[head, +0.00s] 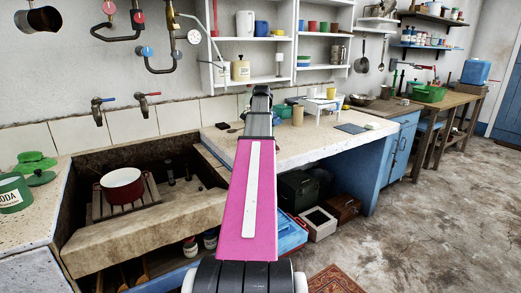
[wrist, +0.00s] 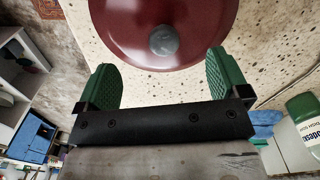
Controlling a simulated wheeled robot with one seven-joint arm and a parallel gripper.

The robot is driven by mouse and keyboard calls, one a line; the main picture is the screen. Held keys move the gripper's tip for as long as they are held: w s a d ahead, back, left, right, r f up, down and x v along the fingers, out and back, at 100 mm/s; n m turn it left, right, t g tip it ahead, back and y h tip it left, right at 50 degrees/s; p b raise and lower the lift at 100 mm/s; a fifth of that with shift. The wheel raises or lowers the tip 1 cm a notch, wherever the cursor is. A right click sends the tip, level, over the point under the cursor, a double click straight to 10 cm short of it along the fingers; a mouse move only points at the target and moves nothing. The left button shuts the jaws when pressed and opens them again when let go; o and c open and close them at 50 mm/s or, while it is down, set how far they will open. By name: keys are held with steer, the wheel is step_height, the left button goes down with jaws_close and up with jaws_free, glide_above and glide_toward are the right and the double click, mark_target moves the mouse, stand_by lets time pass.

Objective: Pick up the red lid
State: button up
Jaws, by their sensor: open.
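The red lid (wrist: 150,22), dark and round with a grey knob (wrist: 163,40), lies on a pale speckled surface (wrist: 85,30) in the wrist view. The top edge of that view cuts it off. My gripper (wrist: 160,66) is open, with one green finger pad on each side of the knob and nothing between them. I cannot tell its height above the lid. In the head view my arm hides the gripper, and I do not make out the lid there.
A red pot (head: 122,187) stands on a slatted rack in the stone trough (head: 140,234). A green-and-white bottle (wrist: 304,118) is right of my gripper. Small items stand farther along the counter (head: 335,138). Floor (head: 430,215) is clear at right.

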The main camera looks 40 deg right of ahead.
steer(key=shift+w+a+f, duration=0.1)
steer(key=shift+a+f, duration=0.05)
steer(key=shift+f, duration=1.2)
steer(key=shift+w+a+f, duration=0.1)
steer(key=shift+a+f, duration=0.05)
steer(key=shift+f, duration=1.2)
steer(key=c, duration=1.7)
